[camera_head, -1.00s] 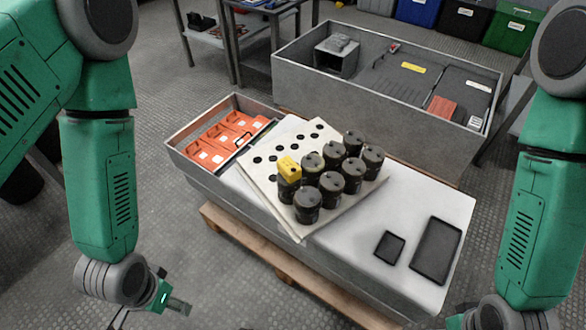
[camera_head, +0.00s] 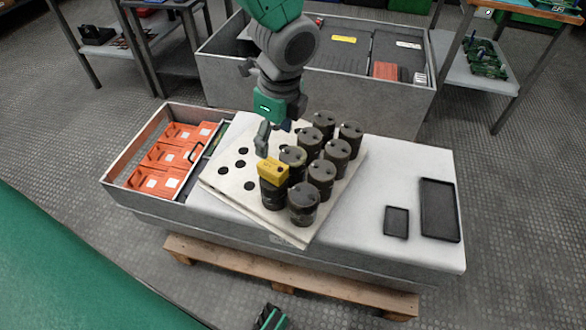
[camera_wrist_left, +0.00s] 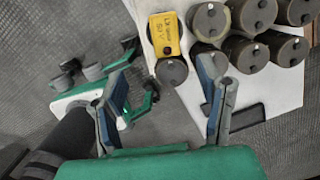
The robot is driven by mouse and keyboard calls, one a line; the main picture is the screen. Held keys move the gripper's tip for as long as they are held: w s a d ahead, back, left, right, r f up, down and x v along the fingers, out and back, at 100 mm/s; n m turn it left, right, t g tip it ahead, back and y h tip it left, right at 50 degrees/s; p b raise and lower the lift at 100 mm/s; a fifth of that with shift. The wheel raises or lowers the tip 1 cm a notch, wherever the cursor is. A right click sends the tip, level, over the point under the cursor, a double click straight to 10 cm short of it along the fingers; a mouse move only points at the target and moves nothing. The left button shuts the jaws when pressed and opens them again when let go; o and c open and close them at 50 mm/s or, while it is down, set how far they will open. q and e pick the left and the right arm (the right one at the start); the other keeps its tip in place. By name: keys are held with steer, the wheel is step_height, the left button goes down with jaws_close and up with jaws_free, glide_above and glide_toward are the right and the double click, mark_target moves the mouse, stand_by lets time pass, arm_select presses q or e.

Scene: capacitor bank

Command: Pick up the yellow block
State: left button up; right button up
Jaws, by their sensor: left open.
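The yellow block (camera_head: 273,171) lies on top of a dark cylindrical capacitor (camera_head: 273,194) at the front left of the group. It also shows in the left wrist view (camera_wrist_left: 164,34), with dark lettering on its face. My left gripper (camera_head: 272,139) hangs just behind and above the block in the head view. Its fingers are apart and empty. In the left wrist view my left gripper (camera_wrist_left: 158,78) is open, and the block lies beyond its fingertips, between their directions. A green and black part of mine (camera_head: 270,318) shows at the head view's bottom edge; its jaws cannot be made out.
Several capacitors (camera_head: 303,203) stand close beside the block on a pale board with holes (camera_head: 225,178). An orange-filled tray section (camera_head: 165,160) is at the left. Two dark flat trays (camera_head: 438,210) lie at the right of the white tabletop (camera_head: 375,170). A grey bin (camera_head: 225,80) stands behind.

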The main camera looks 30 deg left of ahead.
mark_target(274, 165)
arm_select(q)
steer(key=f+b, duration=0.1)
steer(key=f, duration=0.1)
steer(key=f+b, duration=0.1)
steer(key=f, duration=0.1)
steer(key=f+b, duration=0.1)
steer(key=f, duration=0.2)
steer(key=shift+w, duration=0.35)
steer(key=shift+a+f+b, duration=0.5)
steer(key=shift+a+f, duration=0.1)
steer(key=shift+f, duration=0.1)
steer(key=f+b, duration=0.2)
steer(key=f, duration=0.1)
steer(key=f+b, duration=0.1)
steer(key=shift+w+a+f, duration=0.1)
steer(key=shift+w+f, duration=0.15)
steer(key=shift+f, duration=0.1)
steer(key=shift+a+r, duration=0.1)
steer(key=shift+a, duration=0.1)
steer(key=c, duration=1.3)
